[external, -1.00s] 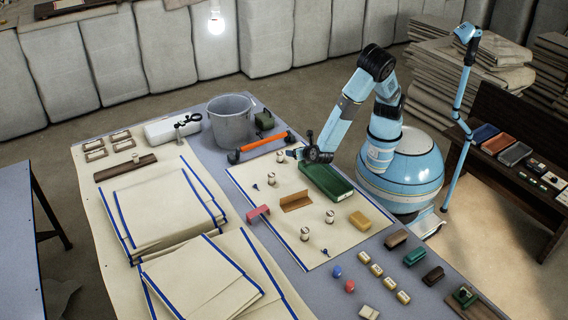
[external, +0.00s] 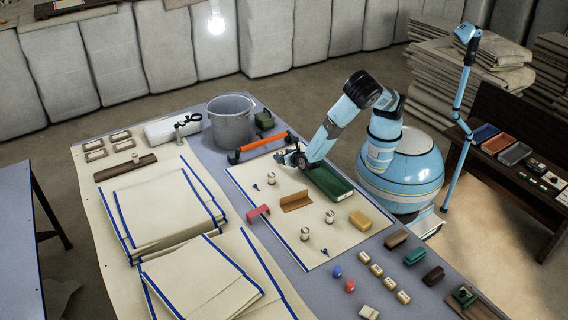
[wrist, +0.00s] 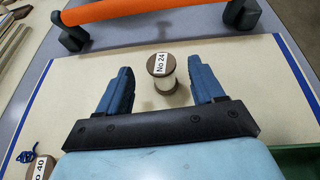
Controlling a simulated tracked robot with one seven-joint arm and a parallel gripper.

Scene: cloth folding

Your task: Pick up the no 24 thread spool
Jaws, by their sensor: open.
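The No 24 thread spool (wrist: 163,80), cream thread with brown ends and a white label, stands on the cream cloth in the wrist view. My gripper (wrist: 160,75) is open, with one blue finger on each side of the spool. A gap shows on both sides, wider on the left, and nothing is held. In the external view my gripper (external: 290,160) is low over the cloth's far part and largely hides this spool. The No 40 spool (wrist: 38,170) shows at the lower left of the wrist view; it also stands in the external view (external: 271,179).
An orange bar with black ends (external: 263,144) lies just beyond the cloth (external: 285,228). A green tray (external: 328,184) sits close right of my gripper. A brown angled piece (external: 297,201), a pink bracket (external: 258,213) and two more spools stand nearer. A bucket (external: 229,126) is behind.

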